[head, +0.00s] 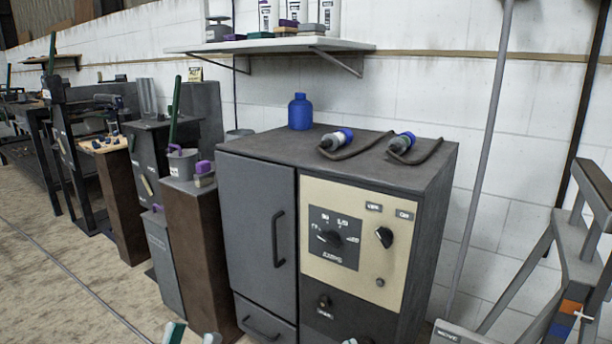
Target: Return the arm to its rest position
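My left gripper (193,335) shows only at the bottom edge, with its two tips apart and nothing visible between them. It is in front of the grey and cream cabinet, low and to the left. My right gripper (364,341) shows just as small tips at the bottom edge, right of the left one. Both arms are otherwise out of view. The cabinet (257,210) has a grey door with a handle and a cream panel (345,265) with a dial and a black knob.
On the cabinet stand a blue bottle (300,112) and two cables with blue-ended plugs (336,139). A brown pedestal (196,250) stands close on the left. A grey frame (540,285) stands at the right. A wall shelf (270,46) hangs above. Floor at lower left is open.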

